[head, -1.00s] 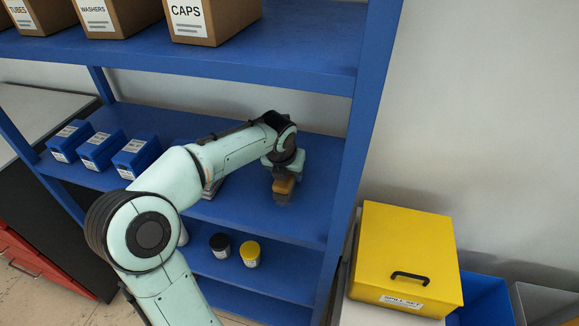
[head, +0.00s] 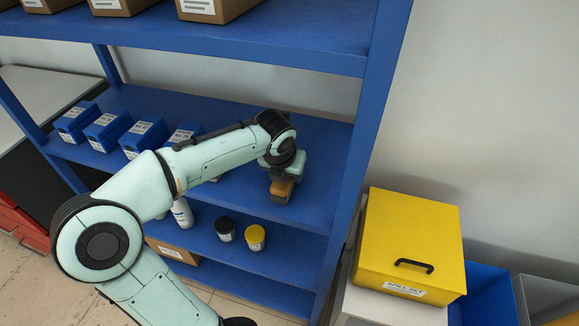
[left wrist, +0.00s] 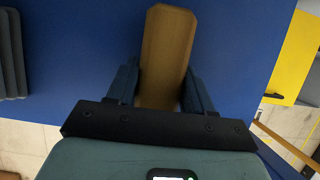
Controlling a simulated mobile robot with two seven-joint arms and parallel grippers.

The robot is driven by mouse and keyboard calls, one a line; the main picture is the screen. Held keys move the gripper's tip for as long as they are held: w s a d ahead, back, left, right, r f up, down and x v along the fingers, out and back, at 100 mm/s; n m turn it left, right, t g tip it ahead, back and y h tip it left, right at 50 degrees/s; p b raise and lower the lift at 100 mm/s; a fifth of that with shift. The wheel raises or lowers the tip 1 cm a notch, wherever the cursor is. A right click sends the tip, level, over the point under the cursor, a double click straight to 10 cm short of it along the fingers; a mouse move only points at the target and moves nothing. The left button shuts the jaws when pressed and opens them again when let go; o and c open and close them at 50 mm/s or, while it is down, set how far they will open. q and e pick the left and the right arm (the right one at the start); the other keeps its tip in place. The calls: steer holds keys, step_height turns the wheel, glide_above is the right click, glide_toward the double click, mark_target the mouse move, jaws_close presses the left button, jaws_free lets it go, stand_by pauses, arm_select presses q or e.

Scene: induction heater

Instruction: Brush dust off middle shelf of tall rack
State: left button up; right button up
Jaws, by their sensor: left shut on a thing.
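The tall blue rack (head: 325,150) has a middle shelf (head: 315,205) whose right part is bare around my gripper. My left gripper (head: 283,178) is shut on a brush with a wooden block handle (head: 283,186). It holds the brush upright over the right part of the middle shelf, near the front. The brush's wooden handle (left wrist: 167,50) shows between the two fingers in the left wrist view. Whether the bristles touch the shelf I cannot tell. No dust can be made out. My right gripper is not seen.
Several blue labelled bins (head: 107,126) stand on the shelf's left part. Cardboard boxes (head: 215,8) sit on the shelf above. A black-lidded jar (head: 225,229), a yellow-lidded jar (head: 255,238) and a white bottle (head: 182,214) stand below. A yellow box (head: 408,240) stands right of the rack.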

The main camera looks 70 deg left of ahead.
mark_target(278, 188)
arm_select(q)
steer(key=shift+s+d, duration=0.6)
steer(key=shift+d, duration=0.1)
steer(key=shift+s+d+f+b, duration=0.2)
steer(key=shift+s+d+b, duration=0.15)
steer(key=shift+s+d, duration=0.95)
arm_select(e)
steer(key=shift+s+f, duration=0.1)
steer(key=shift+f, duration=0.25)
arm_select(q)
steer(key=shift+w+d, duration=0.1)
steer(key=shift+w, duration=0.05)
step_height(278, 188, up, 6)
steer(key=p, duration=0.5)
steer(key=shift+w+r, duration=0.1)
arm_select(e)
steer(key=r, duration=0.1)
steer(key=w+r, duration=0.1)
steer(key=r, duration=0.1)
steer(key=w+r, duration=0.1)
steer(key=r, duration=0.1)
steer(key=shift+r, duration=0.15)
